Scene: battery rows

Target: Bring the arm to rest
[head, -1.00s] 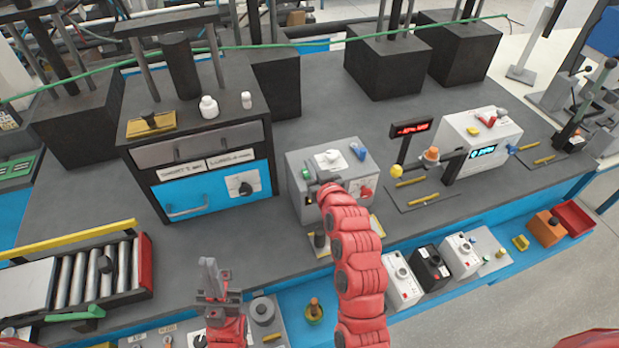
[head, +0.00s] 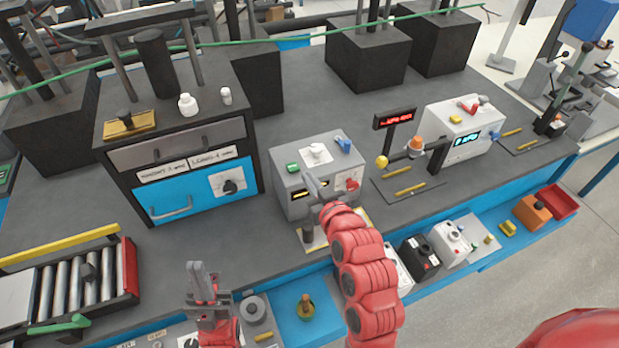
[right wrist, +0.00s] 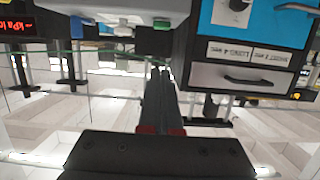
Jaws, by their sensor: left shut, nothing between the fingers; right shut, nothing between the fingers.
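My right gripper (head: 314,184) is on the red arm in the middle of the head view. Its grey fingers are shut and empty, in front of the grey box (head: 290,200); I cannot tell whether they touch it. In the right wrist view the shut fingers (right wrist: 161,72) point away from the camera, with nothing between them. My left gripper (head: 202,282) is at the lower left of the head view, pointing up, shut and empty, over the front of the bench.
A cabinet with a blue drawer (head: 203,187) stands left of the grey box. A red display (head: 395,118) and a white device (head: 463,135) stand to the right. A roller conveyor (head: 75,283) is at left. Several small boxes line the blue front shelf (head: 485,262).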

